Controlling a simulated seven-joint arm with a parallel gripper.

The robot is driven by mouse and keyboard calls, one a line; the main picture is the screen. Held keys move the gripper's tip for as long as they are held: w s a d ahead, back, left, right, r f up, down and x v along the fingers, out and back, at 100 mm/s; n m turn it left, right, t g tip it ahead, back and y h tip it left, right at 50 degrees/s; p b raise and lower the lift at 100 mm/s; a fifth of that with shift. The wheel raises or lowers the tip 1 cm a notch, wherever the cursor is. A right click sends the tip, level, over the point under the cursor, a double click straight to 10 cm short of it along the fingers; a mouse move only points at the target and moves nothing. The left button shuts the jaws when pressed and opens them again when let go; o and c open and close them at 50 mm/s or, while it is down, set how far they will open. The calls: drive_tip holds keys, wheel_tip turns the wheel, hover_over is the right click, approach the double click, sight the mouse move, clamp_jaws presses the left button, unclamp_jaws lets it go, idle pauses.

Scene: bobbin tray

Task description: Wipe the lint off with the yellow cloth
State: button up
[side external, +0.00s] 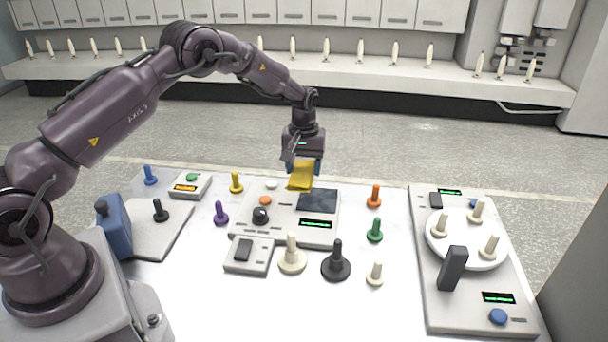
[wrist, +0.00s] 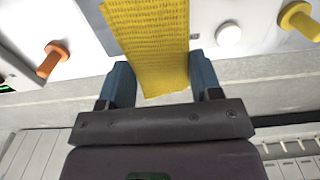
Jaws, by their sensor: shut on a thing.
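The yellow cloth (side external: 299,178) is held in my gripper (side external: 304,163), just above the back edge of the middle console (side external: 275,234). In the wrist view the ribbed cloth (wrist: 152,42) fills the space between the two blue fingers of my gripper (wrist: 162,80) and extends out past them. A dark panel (side external: 318,201) on the console lies in front of and slightly right of the cloth. No lint can be made out in either view. Whether the cloth touches the console cannot be told.
Close by stand a yellow peg (side external: 236,183), an orange peg (side external: 374,195), a purple peg (side external: 221,213) and a green peg (side external: 375,230). A right-hand console (side external: 440,308) carries a round white tray (side external: 452,255) with cream bobbins.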

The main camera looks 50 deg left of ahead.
drive_tip(key=shift+r, duration=1.2)
